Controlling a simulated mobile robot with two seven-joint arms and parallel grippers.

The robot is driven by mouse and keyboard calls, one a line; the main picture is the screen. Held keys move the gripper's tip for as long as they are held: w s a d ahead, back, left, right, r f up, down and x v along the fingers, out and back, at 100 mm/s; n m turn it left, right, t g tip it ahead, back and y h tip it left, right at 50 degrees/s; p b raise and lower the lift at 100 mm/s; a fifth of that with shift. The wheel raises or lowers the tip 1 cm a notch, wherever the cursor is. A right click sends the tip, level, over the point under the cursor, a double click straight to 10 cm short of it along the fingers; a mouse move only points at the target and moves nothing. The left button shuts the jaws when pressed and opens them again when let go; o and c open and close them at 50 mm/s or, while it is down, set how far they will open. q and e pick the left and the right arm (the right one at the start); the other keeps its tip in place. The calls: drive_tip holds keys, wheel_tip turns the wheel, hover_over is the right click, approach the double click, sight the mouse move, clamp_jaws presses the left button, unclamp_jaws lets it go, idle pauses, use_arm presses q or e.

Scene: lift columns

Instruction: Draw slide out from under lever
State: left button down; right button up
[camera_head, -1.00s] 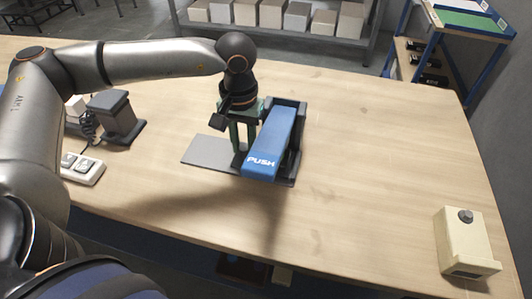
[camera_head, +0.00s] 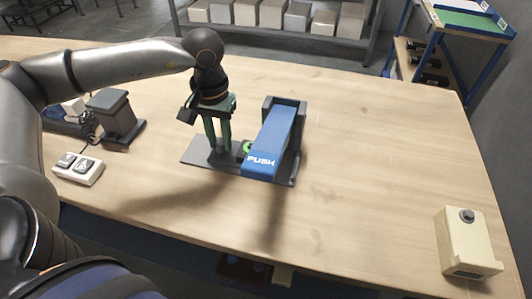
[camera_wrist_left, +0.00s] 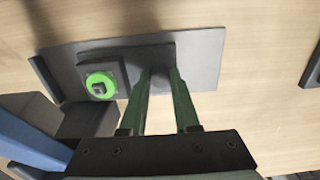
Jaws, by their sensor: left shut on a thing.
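The blue lever (camera_head: 276,132) marked PUSH slopes down toward the front of a dark holder. It also shows in the left wrist view (camera_wrist_left: 30,142). The slide, a dark piece bearing a bright green disc (camera_wrist_left: 101,86), lies on the grey base plate (camera_wrist_left: 205,55). In the head view the green disc (camera_head: 246,148) shows just left of the lever, partly hidden. My left gripper (camera_head: 220,149) points down over the plate, left of the lever. In the left wrist view its fingers (camera_wrist_left: 161,74) are shut on the slide's dark end, beside the disc. My right gripper is out of view.
A white switch box (camera_head: 78,168) and a dark stand (camera_head: 116,116) are at the left. A cream box with a grey button (camera_head: 465,243) stands at the front right.

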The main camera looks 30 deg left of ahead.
use_arm(q)
drive_tip(key=shift+s+a, duration=0.2)
drive_tip(key=shift+a, duration=0.6)
drive_tip(key=shift+s+a, duration=0.15)
drive_tip(key=shift+a, duration=0.65)
drive_tip(key=shift+s+a, duration=0.2)
drive_tip(key=shift+a, duration=0.6)
drive_tip(key=c, duration=0.7)
unclamp_jaws()
drive_tip(key=shift+r+p, duration=2.05)
drive_tip(key=shift+r, duration=0.95)
